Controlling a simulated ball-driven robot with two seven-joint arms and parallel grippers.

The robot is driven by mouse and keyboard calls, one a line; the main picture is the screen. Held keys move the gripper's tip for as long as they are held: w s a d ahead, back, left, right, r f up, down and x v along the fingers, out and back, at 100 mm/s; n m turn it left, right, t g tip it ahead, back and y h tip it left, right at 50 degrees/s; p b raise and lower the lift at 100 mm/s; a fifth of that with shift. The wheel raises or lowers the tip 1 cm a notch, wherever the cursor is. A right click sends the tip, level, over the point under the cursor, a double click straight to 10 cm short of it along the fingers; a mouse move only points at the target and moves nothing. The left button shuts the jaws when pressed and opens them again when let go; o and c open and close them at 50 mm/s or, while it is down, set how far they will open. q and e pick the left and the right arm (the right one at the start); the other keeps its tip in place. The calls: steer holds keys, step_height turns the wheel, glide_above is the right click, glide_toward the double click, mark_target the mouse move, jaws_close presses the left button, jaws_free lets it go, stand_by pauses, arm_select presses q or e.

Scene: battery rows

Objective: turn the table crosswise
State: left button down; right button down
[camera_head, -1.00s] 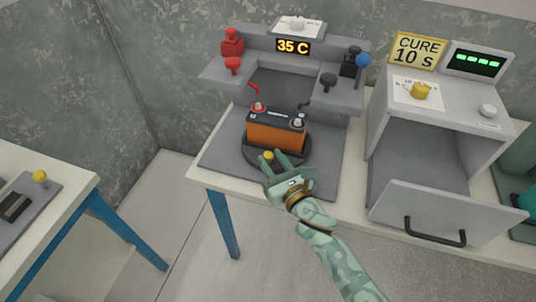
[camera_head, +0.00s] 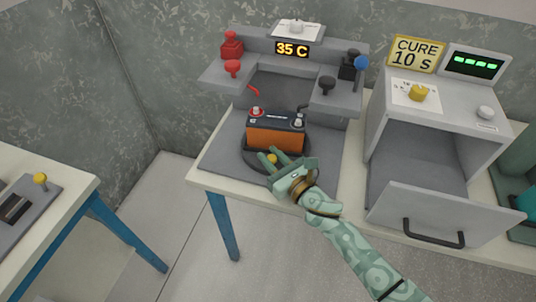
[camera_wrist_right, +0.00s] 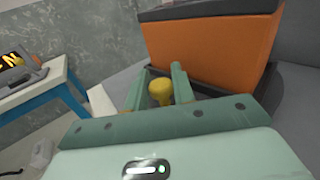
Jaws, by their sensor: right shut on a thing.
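The round dark turntable (camera_head: 249,158) lies on a grey mat on the bench. An orange battery (camera_head: 275,137) with a dark top stands upright on it, its long side roughly facing me. A yellow knob (camera_head: 272,159) sits at the turntable's near edge. My right gripper (camera_head: 269,154) is shut on this knob, in front of the battery. In the right wrist view the knob (camera_wrist_right: 160,92) shows between the two green fingers (camera_wrist_right: 160,76), with the battery's orange side (camera_wrist_right: 215,45) just beyond. My left gripper is not in view.
Behind the turntable stands a grey rig (camera_head: 222,75) with red and black clamps and a 35 C display (camera_head: 292,49). To the right is a curing box (camera_head: 440,130) with its front door (camera_head: 440,208) lowered. Another table (camera_head: 75,195) stands at the left; floor lies between.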

steer(key=shift+d+n+g+y, duration=0.5)
steer(key=shift+n+g+y, duration=0.1)
steer(key=shift+y, duration=0.1)
steer(key=c, duration=1.5)
jaws_free()
steer(key=v, duration=1.2)
steer(key=shift+s+p, duration=0.1)
steer(key=shift+p, duration=0.3)
